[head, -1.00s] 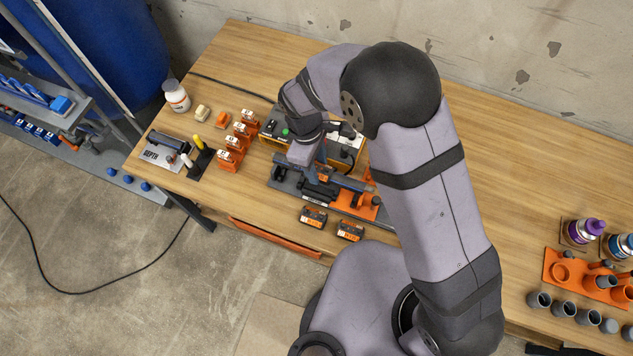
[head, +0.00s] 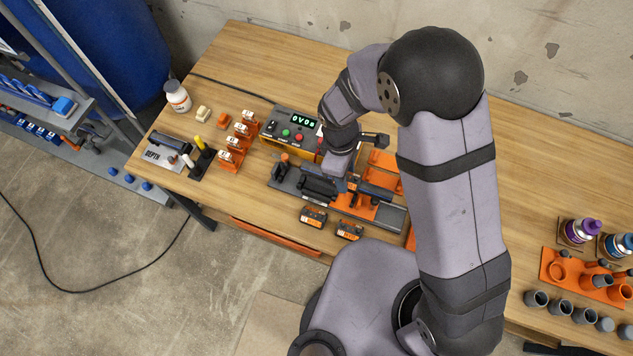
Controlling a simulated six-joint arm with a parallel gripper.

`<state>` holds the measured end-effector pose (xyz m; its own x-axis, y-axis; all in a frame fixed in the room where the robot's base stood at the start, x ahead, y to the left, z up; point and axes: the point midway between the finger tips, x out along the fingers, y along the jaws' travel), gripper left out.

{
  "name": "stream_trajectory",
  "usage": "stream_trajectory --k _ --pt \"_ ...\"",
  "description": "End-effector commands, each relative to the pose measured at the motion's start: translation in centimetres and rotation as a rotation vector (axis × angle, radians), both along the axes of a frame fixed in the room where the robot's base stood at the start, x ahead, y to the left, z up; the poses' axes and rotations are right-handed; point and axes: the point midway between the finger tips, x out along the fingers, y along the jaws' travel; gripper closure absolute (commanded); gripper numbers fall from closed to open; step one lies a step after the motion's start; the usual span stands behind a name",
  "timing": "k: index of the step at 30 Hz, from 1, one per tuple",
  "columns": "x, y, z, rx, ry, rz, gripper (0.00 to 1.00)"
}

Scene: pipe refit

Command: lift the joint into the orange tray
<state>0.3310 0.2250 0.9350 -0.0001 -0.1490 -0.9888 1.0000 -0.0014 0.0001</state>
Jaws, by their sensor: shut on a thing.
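My gripper (head: 352,187) is over the right part of the dark bench fixture (head: 290,183), with its fingers pointing down. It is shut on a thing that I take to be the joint. The wrist and fingers hide most of it, so its shape and any gap to the fixture cannot be made out. An orange tray-like surface (head: 384,160) shows just behind and right of the gripper, partly covered by my arm. I cannot tell whether the joint touches it.
A control box with a lit green display (head: 303,121) stands behind the fixture. Orange-labelled blocks (head: 313,216) sit at the front edge. Several orange-and-white holders (head: 240,140) stand left. Cups (head: 560,307) and bottles (head: 578,231) are far right. The back right bench is clear.

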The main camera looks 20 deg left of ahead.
Motion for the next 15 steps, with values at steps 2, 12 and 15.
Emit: stream_trajectory --k 2,12,15 --pt "0.03 -0.17 0.04 0.001 -0.001 0.0 0.84" --pt "0.02 -0.27 0.01 0.0 0.0 0.001 0.84" --pt "0.05 -0.62 0.02 -0.001 0.0 0.0 0.84"
